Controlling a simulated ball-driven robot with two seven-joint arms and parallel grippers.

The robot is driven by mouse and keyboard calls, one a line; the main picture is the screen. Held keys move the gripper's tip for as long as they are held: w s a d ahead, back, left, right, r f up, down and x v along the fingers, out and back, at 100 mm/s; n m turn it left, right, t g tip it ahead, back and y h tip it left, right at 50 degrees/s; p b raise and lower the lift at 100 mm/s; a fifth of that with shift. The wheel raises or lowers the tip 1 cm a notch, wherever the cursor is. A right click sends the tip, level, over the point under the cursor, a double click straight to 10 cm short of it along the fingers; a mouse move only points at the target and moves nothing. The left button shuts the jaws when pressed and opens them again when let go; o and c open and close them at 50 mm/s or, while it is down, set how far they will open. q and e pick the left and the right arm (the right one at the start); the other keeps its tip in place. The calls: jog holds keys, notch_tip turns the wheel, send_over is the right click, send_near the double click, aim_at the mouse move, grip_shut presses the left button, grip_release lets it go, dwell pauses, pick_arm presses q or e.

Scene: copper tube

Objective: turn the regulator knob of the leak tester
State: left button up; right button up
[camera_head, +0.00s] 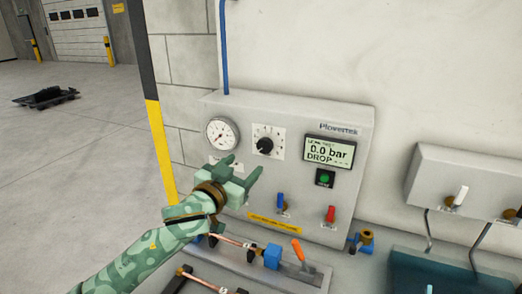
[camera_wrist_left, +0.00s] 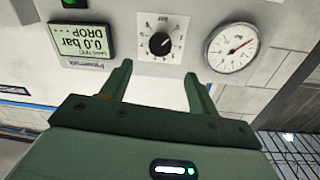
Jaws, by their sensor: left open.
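The leak tester (camera_head: 290,110) is a light grey box against the wall. Its regulator knob (camera_head: 265,146) is black with a white pointer on a white dial plate; it also shows in the left wrist view (camera_wrist_left: 160,43). A round gauge (camera_head: 222,133) sits left of the knob, and a display (camera_head: 329,151) reading 0.0 bar sits right of it. My left gripper (camera_head: 245,166) is open and empty, just below the knob and apart from it. In the left wrist view the knob lies beyond and between the two fingertips (camera_wrist_left: 157,75). My right gripper does not show.
Below the display are a green button (camera_head: 325,178), a blue lever (camera_head: 280,199) and a red lever (camera_head: 331,214). A copper tube (camera_head: 231,241) with an orange-handled valve (camera_head: 298,250) lies in front. A second grey box (camera_head: 463,180) is at right. Open floor lies left.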

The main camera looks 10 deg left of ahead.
aim_at(263, 147)
pick_arm(q)
jog(key=b+x, duration=0.1)
jog(key=x, duration=0.8)
jog(key=shift+f, duration=0.1)
jog(key=shift+w+d, duration=0.1)
jog(key=shift+w, duration=0.4)
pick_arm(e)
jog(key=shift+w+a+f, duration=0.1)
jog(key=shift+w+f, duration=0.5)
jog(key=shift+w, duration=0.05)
pick_arm(q)
jog(key=c, duration=1)
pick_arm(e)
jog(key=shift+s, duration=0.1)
